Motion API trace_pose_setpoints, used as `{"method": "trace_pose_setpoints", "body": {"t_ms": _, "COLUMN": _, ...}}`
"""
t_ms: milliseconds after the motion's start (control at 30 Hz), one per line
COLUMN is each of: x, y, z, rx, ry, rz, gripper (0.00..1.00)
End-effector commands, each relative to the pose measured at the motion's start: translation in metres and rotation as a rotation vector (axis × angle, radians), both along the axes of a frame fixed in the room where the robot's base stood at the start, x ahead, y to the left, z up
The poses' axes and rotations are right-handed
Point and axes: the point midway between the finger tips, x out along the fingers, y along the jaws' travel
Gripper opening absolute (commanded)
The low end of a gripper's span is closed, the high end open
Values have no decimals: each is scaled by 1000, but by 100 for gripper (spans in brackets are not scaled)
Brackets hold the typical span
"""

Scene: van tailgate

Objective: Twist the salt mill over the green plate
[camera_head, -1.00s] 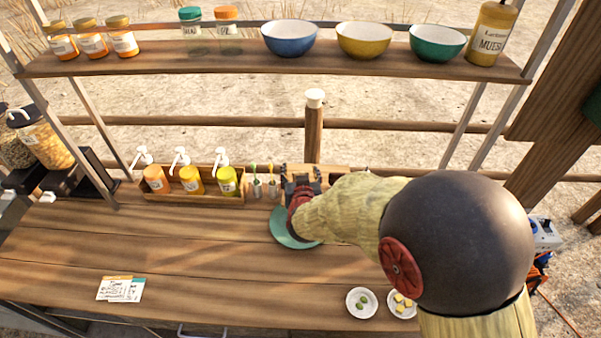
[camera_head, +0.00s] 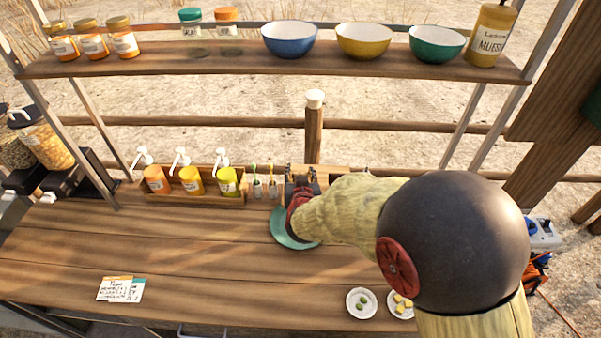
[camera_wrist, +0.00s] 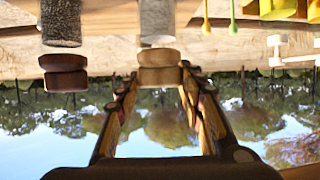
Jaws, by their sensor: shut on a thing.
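The green plate (camera_head: 284,236) lies on the wooden counter, partly covered by my arm in the head view. My gripper (camera_wrist: 161,80) is above the far part of the plate in the head view. In the wrist view its two fingers are closed in on the wooden top of the salt mill (camera_wrist: 157,22), which has a pale body. The wrist view appears upside down. A second mill (camera_wrist: 62,22) with a darker grey speckled body and a wooden top stands apart to the left there. In the head view my arm hides the held mill.
A wooden caddy (camera_head: 207,199) with pump bottles stands left of my gripper, beside small holders with green and yellow sticks. Two small white dishes (camera_head: 361,303) sit at the front right. Cards (camera_head: 120,289) lie front left. A shelf (camera_head: 270,67) with bowls and jars runs above.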

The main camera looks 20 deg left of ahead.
Motion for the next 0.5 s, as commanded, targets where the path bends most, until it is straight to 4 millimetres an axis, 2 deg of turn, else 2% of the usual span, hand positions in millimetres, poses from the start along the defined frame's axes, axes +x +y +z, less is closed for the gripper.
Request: {"method": "trace_pose_setpoints", "body": {"t_ms": 500, "x": 1, "y": 1, "z": 4, "rx": 1, "ry": -2, "rz": -236, "gripper": 13}}
